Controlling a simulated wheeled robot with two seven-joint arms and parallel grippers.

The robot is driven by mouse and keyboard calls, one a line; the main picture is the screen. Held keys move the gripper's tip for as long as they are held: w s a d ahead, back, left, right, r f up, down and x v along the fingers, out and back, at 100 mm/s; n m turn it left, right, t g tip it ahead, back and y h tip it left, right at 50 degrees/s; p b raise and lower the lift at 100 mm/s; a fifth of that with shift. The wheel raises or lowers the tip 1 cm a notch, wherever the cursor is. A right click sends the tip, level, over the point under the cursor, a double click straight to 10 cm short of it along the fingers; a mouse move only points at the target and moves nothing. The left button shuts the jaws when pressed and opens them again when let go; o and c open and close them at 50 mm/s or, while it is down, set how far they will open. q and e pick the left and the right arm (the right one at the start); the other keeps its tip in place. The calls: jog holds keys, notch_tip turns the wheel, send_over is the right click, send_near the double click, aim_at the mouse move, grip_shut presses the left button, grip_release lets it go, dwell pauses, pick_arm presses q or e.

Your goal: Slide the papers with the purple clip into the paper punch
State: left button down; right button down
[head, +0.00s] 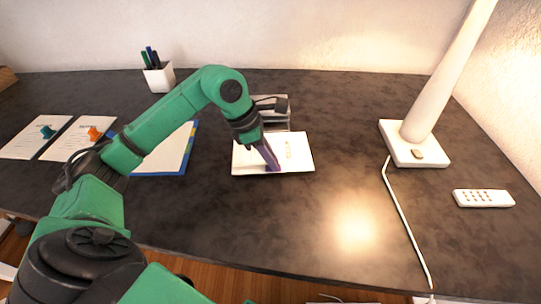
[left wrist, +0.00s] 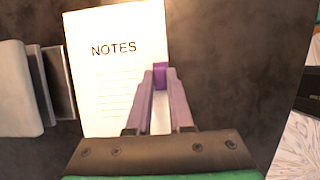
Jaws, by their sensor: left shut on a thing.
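The white papers (head: 300,150) lie flat near the middle of the desk; the wrist view shows them headed NOTES (left wrist: 112,48). The purple clip (left wrist: 160,75) is at their edge, between the fingertips of my left gripper (left wrist: 158,80). My left gripper is shut on the clip; in the head view its fingers (head: 270,158) reach down over the papers. The grey paper punch (head: 273,124) stands just behind the papers. In the wrist view the punch (left wrist: 20,90) is at left, its slot side close to the papers' edge; I cannot tell whether they are inside. My right gripper is out of view.
Papers with a teal clip (head: 47,131) and an orange clip (head: 95,133) lie at left. A blue-edged pad (head: 165,158) is partly behind my arm. A pen cup (head: 160,77) stands behind. A lamp (head: 414,145), cable (head: 404,220) and remote (head: 484,198) are right; the front middle is clear.

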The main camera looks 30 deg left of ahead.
pick_arm(q)
jog(key=shift+w+a+r+p, duration=0.1)
jog(key=shift+w+a+p, duration=0.3)
jog(key=shift+w, duration=0.45)
jog(key=shift+w+a+r+p, duration=0.1)
jog(key=shift+w+a+p, duration=0.15)
jog(key=shift+w+a, duration=0.5)
jog(key=shift+w+a+r+p, duration=0.1)
jog(key=shift+w+a+p, duration=0.25)
jog(key=shift+w, duration=0.6)
jog(key=shift+w+a+f+p, duration=0.1)
jog(key=shift+w+a+p, duration=0.1)
jog(key=shift+w+a, duration=0.4)
jog(key=shift+w+a+f+p, duration=0.15)
jog(key=shift+w+a, duration=0.15)
jog(key=shift+w, duration=0.55)
jog(key=shift+w+a+r+p, duration=0.1)
jog(key=shift+w+a+p, duration=0.1)
jog(key=shift+w+a, duration=0.4)
jog(key=shift+w+d, duration=0.1)
jog(key=shift+d, duration=0.05)
jog(key=c, duration=0.7)
grip_release()
jog(key=shift+c, duration=0.2)
jog(key=v, duration=1.4)
jog(key=shift+r, duration=0.2)
